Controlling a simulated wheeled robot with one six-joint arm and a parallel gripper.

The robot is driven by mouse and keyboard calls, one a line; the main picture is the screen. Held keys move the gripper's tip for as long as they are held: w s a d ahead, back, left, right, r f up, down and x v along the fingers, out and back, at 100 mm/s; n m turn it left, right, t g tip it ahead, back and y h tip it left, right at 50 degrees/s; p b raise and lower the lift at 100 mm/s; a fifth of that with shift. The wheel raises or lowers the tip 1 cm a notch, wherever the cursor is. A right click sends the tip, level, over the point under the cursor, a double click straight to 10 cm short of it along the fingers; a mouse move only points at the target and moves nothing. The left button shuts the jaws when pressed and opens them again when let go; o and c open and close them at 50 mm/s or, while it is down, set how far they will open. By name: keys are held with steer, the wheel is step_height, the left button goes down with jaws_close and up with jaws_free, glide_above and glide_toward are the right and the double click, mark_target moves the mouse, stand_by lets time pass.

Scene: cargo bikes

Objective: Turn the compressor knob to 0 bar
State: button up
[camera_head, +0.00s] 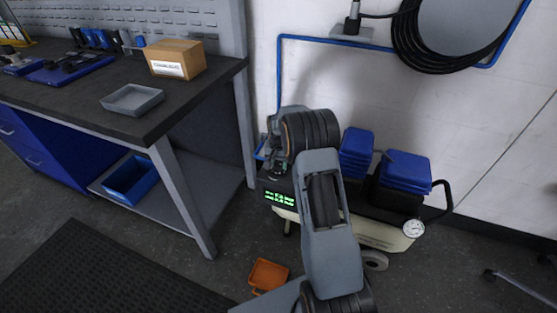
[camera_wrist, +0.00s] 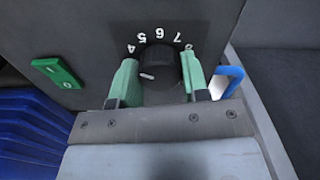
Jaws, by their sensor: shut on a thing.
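The black compressor knob (camera_wrist: 164,62) sits on a dark panel in the wrist view. Its white pointer mark points to the lower left, below the 4. The numbers 4 to 8 show around its top; any other numbers are hidden behind my fingers. My gripper (camera_wrist: 160,69) has its two green fingers on either side of the knob, shut on it. In the head view the compressor (camera_head: 372,233) stands against the wall, partly hidden by my arm. The knob is hidden there.
A workbench (camera_head: 72,92) is at left, and an orange tray (camera_head: 267,275) lies on the floor.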

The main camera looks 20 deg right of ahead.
mark_target(279, 163)
steer(key=n+p, duration=0.2)
steer(key=n, duration=0.3)
steer(key=shift+n, duration=0.3)
steer(key=n+p, duration=0.1)
steer(key=n, duration=0.5)
steer(key=n+p, duration=0.1)
steer(key=n, duration=0.4)
steer(key=shift+n, duration=0.3)
steer(key=n, duration=0.5)
steer(key=shift+n, duration=0.4)
steer(key=o, duration=0.9)
step_height(279, 163, up, 14)
steer(key=p, duration=0.3)
